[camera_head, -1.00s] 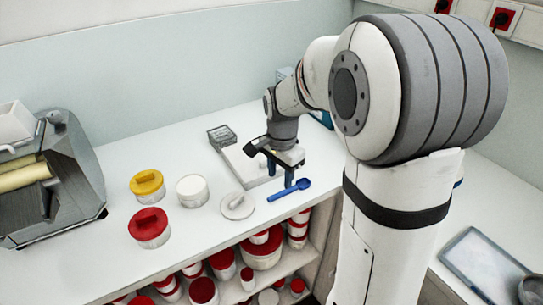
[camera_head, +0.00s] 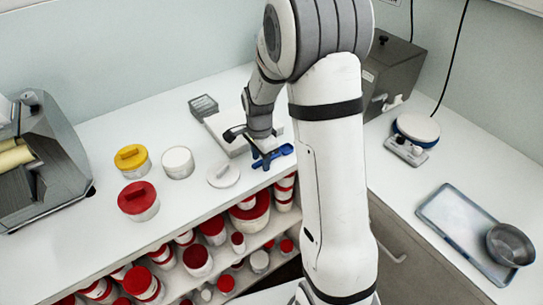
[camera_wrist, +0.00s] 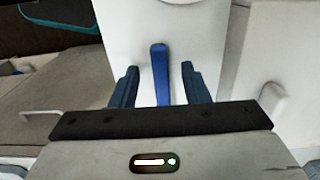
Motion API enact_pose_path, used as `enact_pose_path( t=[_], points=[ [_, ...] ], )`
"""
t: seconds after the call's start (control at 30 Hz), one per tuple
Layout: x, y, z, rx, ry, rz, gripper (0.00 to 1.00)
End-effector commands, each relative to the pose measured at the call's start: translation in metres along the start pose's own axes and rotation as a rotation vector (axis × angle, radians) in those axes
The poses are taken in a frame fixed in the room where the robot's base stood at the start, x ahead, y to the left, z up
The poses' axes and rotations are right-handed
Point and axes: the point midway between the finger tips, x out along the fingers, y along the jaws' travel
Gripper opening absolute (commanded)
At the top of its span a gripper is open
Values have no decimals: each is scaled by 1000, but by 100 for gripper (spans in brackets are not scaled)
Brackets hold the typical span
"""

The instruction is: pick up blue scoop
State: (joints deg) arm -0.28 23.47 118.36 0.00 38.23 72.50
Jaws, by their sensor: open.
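The blue scoop (camera_head: 285,150) lies on the white counter (camera_head: 108,230) near its front edge, and my gripper partly covers it in the head view. My gripper (camera_head: 264,160) is low over the counter at the scoop. In the wrist view, the scoop's blue handle (camera_wrist: 160,75) shows between the two dark blue fingers of my gripper (camera_wrist: 161,85). There is a visible gap on each side of the handle. The gripper is open and holds nothing.
A white round lid (camera_head: 223,174) lies left of the scoop. A white tub (camera_head: 178,162), a yellow-lidded tub (camera_head: 132,158) and a red-lidded tub (camera_head: 138,200) stand further left. Shelves below hold several tubs. A tray (camera_head: 455,225) with a metal bowl (camera_head: 510,245) is at right.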

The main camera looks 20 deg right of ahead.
Motion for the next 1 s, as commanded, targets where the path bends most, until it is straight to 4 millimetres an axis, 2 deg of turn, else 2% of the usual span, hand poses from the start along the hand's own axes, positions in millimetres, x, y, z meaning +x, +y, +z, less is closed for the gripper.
enact_pose_path(
  t=[0.17, 0.67, 1.0],
  points=[
    [0, 0, 0, -1, 0, -1, 41],
    [-1, 0, 1, -2, 0, -1, 0],
    [-2, -1, 1, -3, 1, -2, 0]
  ],
)
